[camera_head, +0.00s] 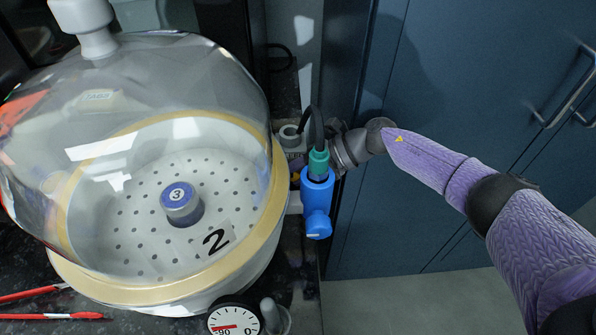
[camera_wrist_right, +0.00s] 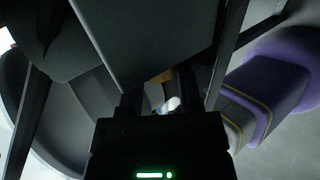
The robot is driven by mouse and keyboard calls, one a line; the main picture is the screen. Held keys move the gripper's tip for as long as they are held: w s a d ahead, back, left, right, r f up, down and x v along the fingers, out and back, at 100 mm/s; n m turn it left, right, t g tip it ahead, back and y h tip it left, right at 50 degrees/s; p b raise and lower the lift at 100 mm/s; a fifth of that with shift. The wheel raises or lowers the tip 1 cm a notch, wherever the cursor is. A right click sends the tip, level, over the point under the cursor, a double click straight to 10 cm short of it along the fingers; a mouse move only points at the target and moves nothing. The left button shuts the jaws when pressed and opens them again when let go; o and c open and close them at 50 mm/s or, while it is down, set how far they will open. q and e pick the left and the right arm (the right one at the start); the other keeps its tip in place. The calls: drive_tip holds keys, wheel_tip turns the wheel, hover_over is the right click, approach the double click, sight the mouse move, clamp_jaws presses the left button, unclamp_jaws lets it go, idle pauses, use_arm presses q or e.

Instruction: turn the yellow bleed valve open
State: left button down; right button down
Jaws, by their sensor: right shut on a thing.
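The yellow bleed valve (camera_head: 295,178) shows only as a small yellow patch beside the desiccator's right rim, behind a blue fitting (camera_head: 318,205). My right arm, in a purple sleeve, reaches in from the right, and my right gripper (camera_head: 298,163) is at the valve, mostly hidden by the fitting and a black hose. In the right wrist view, the gripper's fingers (camera_wrist_right: 158,98) are shut on the valve, whose orange-yellow edge (camera_wrist_right: 161,76) shows between dark shapes. The valve's turn angle cannot be told. My left gripper is not in view.
The desiccator has a clear dome (camera_head: 150,90) over a perforated plate (camera_head: 130,235) with a blue-capped part marked 3 (camera_head: 182,203). A round gauge (camera_head: 233,320) is in front. Red pens (camera_head: 50,316) lie at front left. Blue cabinets (camera_head: 450,80) stand right.

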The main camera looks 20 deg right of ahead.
drive_tip(key=c, duration=0.7)
unclamp_jaws()
drive_tip(key=o, duration=0.4)
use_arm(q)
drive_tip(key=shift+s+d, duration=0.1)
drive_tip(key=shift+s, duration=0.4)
use_arm(e)
drive_tip(key=shift+s+f, duration=0.1)
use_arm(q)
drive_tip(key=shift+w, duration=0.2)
